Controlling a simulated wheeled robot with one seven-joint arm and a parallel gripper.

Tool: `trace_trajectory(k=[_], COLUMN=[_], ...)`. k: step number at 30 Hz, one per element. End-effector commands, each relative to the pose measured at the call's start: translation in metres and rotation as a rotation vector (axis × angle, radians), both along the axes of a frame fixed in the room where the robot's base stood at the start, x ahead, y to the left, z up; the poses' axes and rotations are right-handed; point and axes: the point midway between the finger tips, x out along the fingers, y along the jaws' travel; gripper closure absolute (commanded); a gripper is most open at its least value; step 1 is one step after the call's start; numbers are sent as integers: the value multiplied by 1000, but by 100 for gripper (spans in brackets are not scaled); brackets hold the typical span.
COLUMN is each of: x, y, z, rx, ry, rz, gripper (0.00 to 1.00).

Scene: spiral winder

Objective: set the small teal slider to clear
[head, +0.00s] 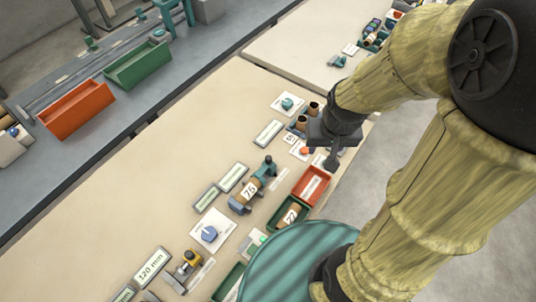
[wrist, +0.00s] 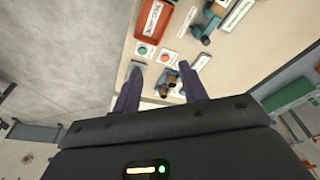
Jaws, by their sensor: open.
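I cannot tell for sure which part is the small teal slider. A small teal piece sits on a white plate (head: 287,103) left of my gripper in the head view. Another small teal piece on a white plate (head: 337,61) lies farther back. No marking "clear" is readable. My gripper (head: 331,158) is over the right edge of the bench, near the brown-capped fitting (head: 314,108) and a red button. In the wrist view my gripper (wrist: 160,68) is open and empty, with the fitting and the green button (wrist: 142,50) showing between and beyond its fingers.
A red tray (head: 296,194) and a spool marked 76 (head: 250,190) stand on the beige bench (head: 195,130) near my gripper. A blue knob on a white plate (head: 209,234) is nearer. Orange (head: 76,108) and green (head: 139,66) bins are at left.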

Motion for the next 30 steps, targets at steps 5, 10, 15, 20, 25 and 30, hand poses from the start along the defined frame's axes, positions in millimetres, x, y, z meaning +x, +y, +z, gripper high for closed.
trace_trajectory(k=[5,10,15,20,25,30], x=[33,72,102,115,118,118], y=[24,61,102,125,129,128], z=[2,-7,-24,-38,-41,-41], rx=[48,78,73,62,61,62], ry=[63,143,196,213,215,215], rz=[-129,-324,-504,-603,-628,-627], gripper=[57,57,57,57,57,57])
